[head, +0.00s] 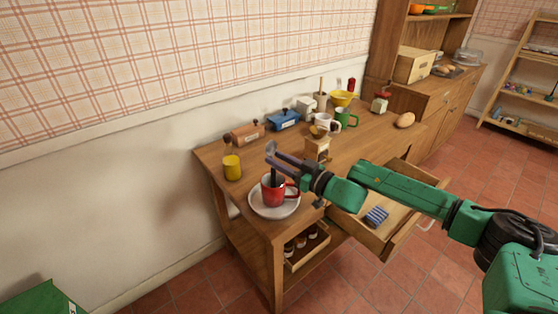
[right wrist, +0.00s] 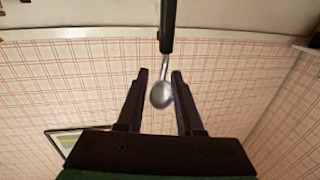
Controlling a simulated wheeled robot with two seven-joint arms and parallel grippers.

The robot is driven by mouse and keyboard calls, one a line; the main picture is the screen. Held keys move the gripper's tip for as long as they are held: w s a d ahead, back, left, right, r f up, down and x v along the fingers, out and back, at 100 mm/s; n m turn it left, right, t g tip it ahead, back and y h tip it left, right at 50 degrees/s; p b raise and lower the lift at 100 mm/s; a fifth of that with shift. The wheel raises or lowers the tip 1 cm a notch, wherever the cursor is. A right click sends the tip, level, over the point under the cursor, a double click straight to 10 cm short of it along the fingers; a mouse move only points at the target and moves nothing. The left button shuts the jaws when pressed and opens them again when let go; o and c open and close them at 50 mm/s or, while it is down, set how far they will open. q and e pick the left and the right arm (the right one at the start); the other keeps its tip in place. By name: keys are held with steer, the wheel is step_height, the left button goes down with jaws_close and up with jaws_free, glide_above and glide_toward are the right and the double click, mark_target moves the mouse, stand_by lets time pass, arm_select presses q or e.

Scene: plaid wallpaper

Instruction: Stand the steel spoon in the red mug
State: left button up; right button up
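The red mug (head: 268,190) stands upright on a pale round plate at the near left corner of the wooden table. The steel spoon (head: 274,176) is upright with its dark handle pointing down into the mug's mouth; where the handle ends inside is hidden. In the right wrist view the spoon's steel bowl (right wrist: 161,95) shows near the fingers, with the dark handle running away from them. My right gripper (head: 284,160) is just above the mug. Its fingers are apart on either side of the spoon, with gaps visible beside the thin neck. My left gripper is not in view.
The plate (head: 289,210) is under the mug. A yellow cup (head: 232,167) stands behind it to the left. A wooden grinder (head: 317,148), a green mug (head: 346,118) and canisters stand farther back. An open drawer (head: 392,234) juts from the table front.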

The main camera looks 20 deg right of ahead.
stand_by(0.3)
steer(key=b+v, duration=0.5)
steer(key=v, duration=0.9)
steer(key=shift+s+b, duration=0.25)
steer(key=shift+b, duration=0.05)
steer(key=shift+f, duration=0.1)
